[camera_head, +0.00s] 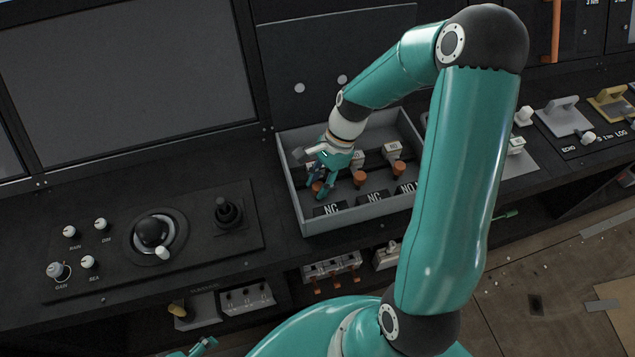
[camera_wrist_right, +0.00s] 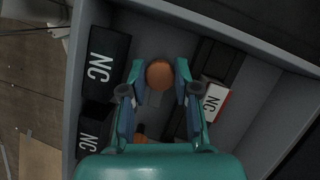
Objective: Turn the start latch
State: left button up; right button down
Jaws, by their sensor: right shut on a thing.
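My right gripper (camera_head: 322,190) reaches down into a grey open-topped box on the console. It is shut on an orange-topped knob (camera_wrist_right: 160,75), which shows between its fingertips in the right wrist view (camera_wrist_right: 157,88). In the head view the gripper largely hides this knob. Two similar orange knobs, a middle one (camera_head: 359,178) and a right one (camera_head: 396,168), stand in the same box. I cannot read which part is the start latch. A small teal piece at the bottom edge may be my left gripper (camera_head: 203,345); its fingers are not clear.
The grey box (camera_head: 300,208) has raised walls around the gripper. Black blocks labelled NC (camera_head: 332,209) line its near side. A trackball panel (camera_head: 153,232) and black joystick (camera_head: 228,211) are at left. Levers (camera_head: 565,118) are at right.

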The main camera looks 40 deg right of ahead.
jog(key=n, duration=0.2)
jog(key=n+g, duration=0.1)
jog(key=n, duration=0.1)
jog(key=shift+w+d+r, duration=0.1)
jog(key=shift+w+d, duration=0.05)
jog(key=shift+w, duration=0.2)
jog(key=n+g, duration=0.1)
jog(key=n, duration=0.3)
jog(key=shift+w+g+h, duration=0.1)
jog(key=shift+g+h, duration=0.3)
jog(key=n+g+h+b, duration=0.1)
jog(key=n, duration=0.5)
jog(key=n+g+h+b, duration=0.1)
jog(key=n, duration=0.1)
jog(key=shift+w+a+h, duration=0.1)
jog(key=shift+a+h, duration=0.1)
jog(key=shift+h, duration=0.1)
jog(key=shift+n, duration=0.4)
jog(key=c, duration=0.9)
grip_release()
jog(key=shift+o, duration=0.2)
